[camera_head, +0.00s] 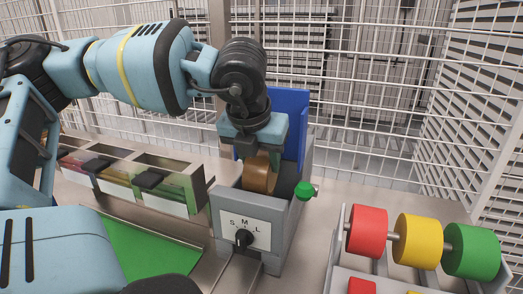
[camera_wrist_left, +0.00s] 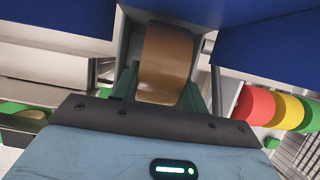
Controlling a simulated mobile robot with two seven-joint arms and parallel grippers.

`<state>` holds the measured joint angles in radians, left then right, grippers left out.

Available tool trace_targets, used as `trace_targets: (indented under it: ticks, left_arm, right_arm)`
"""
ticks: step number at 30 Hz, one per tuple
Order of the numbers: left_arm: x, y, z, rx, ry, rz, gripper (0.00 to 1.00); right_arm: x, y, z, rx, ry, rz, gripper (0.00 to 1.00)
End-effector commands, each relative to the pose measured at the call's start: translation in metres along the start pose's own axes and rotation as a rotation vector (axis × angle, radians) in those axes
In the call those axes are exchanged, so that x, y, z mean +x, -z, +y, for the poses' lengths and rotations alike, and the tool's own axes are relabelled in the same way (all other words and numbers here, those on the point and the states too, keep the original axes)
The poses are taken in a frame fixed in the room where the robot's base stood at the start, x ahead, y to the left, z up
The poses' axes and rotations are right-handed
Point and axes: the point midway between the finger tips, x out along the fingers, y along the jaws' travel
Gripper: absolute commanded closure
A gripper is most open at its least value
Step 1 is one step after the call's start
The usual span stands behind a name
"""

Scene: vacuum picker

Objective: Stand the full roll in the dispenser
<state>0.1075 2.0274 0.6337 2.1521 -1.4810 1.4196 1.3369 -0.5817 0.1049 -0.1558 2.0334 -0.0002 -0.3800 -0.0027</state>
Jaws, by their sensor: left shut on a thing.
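A brown roll (camera_head: 259,178) is held upright in my left gripper (camera_head: 262,160), which points down and is shut on it. The roll sits low, within the opening of the grey dispenser (camera_head: 293,228), in front of its blue back panel (camera_head: 297,105). The dispenser has an S-M-L dial (camera_head: 244,238) and a green knob (camera_head: 303,190). In the left wrist view the roll (camera_wrist_left: 166,62) shows between the green fingers, with blue panels (camera_wrist_left: 270,40) close by. The roll's lower part is hidden, so I cannot tell whether it rests on the dispenser floor. My right gripper is out of view.
Red (camera_head: 367,230), yellow (camera_head: 417,241) and green (camera_head: 471,250) rolls sit on a rack at the right. Clear-fronted bins (camera_head: 160,180) stand left of the dispenser, behind a green mat (camera_head: 145,247). A wire fence (camera_head: 370,100) closes off the back.

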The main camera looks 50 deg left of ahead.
Motion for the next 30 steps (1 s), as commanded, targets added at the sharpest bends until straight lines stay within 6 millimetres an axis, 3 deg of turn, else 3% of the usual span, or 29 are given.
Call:
trace_targets:
  ticks: [11,18,30]
  left_arm:
    - [0.034,0.014,-0.001,0.001,0.0,0.001,0.84]
    - [0.049,0.021,0.0,0.001,-0.001,0.002,0.84]
    - [0.055,0.023,0.0,0.0,0.001,-0.001,0.84]
  right_arm:
    - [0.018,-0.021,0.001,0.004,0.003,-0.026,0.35]
    - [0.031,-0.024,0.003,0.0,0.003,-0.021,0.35]
    - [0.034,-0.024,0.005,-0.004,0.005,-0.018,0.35]
